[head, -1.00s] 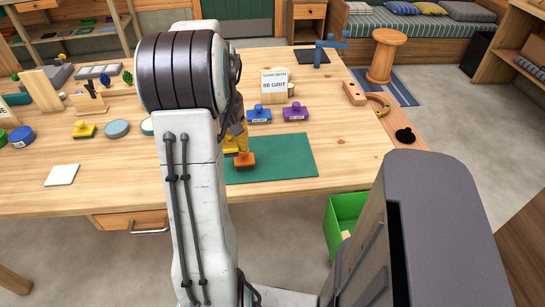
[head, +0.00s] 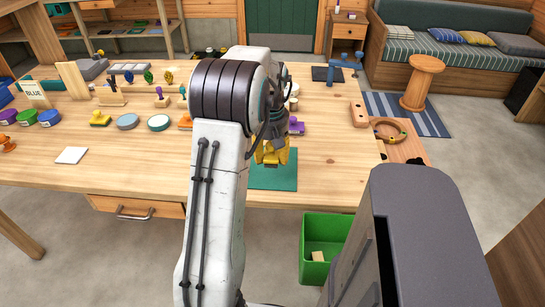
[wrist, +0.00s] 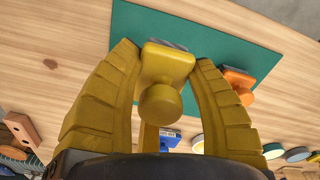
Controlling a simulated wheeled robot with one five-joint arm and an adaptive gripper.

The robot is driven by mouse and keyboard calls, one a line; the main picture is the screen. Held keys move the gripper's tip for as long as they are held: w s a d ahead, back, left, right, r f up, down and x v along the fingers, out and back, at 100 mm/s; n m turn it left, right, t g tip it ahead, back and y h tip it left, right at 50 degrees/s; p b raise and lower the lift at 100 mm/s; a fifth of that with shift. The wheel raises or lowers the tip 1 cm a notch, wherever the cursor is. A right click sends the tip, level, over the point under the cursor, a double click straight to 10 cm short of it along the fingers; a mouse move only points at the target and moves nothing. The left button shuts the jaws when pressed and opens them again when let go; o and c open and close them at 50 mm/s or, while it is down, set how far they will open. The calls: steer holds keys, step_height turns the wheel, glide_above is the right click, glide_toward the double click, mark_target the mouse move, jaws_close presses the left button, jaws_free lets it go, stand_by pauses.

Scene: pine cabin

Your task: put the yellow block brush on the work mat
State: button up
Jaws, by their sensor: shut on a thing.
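The yellow block brush (wrist: 168,68) has a round knob and a block with a grey underside. My gripper (wrist: 168,75), with yellow ribbed fingers, is shut around it in the wrist view. In the head view my gripper (head: 271,152) is partly behind my arm and is over the green work mat (head: 274,180). The mat also spreads beneath the brush in the wrist view (wrist: 215,50). I cannot tell whether the brush touches the mat. An orange block (wrist: 238,85) is at the mat's edge, beside my gripper.
A purple block (head: 296,126) stands just beyond the mat. A green bin (head: 320,245) stands on the floor in front.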

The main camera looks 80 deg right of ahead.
steer(key=d+f, duration=0.1)
steer(key=d, duration=0.1)
steer(key=d+f+p, duration=0.1)
steer(key=d, duration=0.1)
steer(key=d+f+p, duration=0.1)
steer(key=d, duration=0.1)
steer(key=shift+f, duration=0.3)
steer(key=shift+d+f+p, duration=0.1)
steer(key=shift+f+p, duration=0.6)
steer(key=shift+f, duration=1.35)
steer(key=shift+f, duration=0.2)
steer(key=o, duration=1.2)
steer(key=shift+c, duration=0.2)
steer(key=shift+r, duration=0.15)
